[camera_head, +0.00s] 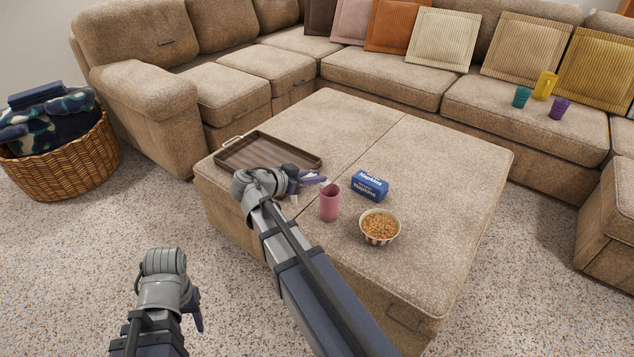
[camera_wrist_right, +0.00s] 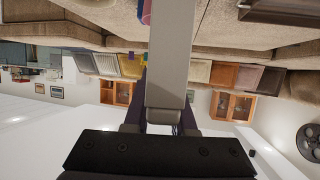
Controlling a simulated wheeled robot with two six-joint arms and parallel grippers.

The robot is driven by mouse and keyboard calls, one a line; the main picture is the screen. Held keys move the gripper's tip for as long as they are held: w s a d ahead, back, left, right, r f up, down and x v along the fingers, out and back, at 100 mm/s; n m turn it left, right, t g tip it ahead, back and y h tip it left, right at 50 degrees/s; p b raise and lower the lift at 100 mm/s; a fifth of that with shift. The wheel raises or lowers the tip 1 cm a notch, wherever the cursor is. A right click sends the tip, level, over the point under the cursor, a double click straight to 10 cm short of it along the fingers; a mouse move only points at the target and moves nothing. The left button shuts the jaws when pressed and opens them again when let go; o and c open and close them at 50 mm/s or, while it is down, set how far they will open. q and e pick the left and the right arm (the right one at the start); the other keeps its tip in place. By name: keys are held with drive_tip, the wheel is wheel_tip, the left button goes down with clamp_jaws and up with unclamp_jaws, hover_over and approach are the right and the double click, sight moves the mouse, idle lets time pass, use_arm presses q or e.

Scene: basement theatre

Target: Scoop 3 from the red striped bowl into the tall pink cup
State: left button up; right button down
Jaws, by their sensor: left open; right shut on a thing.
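The striped bowl (camera_head: 368,238), cream with dark reddish stripes, sits on the ottoman full of small orange-brown pieces. The tall pink cup (camera_head: 329,203) stands upright to its left. My right gripper (camera_head: 305,180) is just left of and above the cup. It is shut on a long grey utensil (camera_wrist_right: 170,55), seen close up in the wrist view; it looks like a scoop's handle, and its far end is out of that view. I cannot tell whether the utensil carries anything. My left gripper (camera_head: 198,312) is open and empty, low over the carpet left of the ottoman.
A blue napkin box (camera_head: 369,186) lies behind the cup and bowl. A brown tray (camera_head: 243,152) lies at the ottoman's left. Teal (camera_head: 521,97), yellow (camera_head: 545,86) and purple (camera_head: 560,108) cups stand on the sofa. A wicker basket (camera_head: 70,165) is at far left. The ottoman's right side is clear.

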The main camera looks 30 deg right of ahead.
drive_tip(key=shift+a+r+p, duration=0.2)
drive_tip(key=shift+r+p, duration=0.3)
drive_tip(key=shift+p, duration=0.25)
drive_tip(key=shift+s+a+r+h+p, duration=0.15)
drive_tip(key=shift+a+r+p, duration=0.1)
drive_tip(key=shift+r+p, duration=0.25)
drive_tip(key=shift+w+a+r+h+p, duration=0.15)
drive_tip(key=shift+a+r+p, duration=0.1)
drive_tip(key=shift+r, duration=0.35)
drive_tip(key=shift+s, duration=0.1)
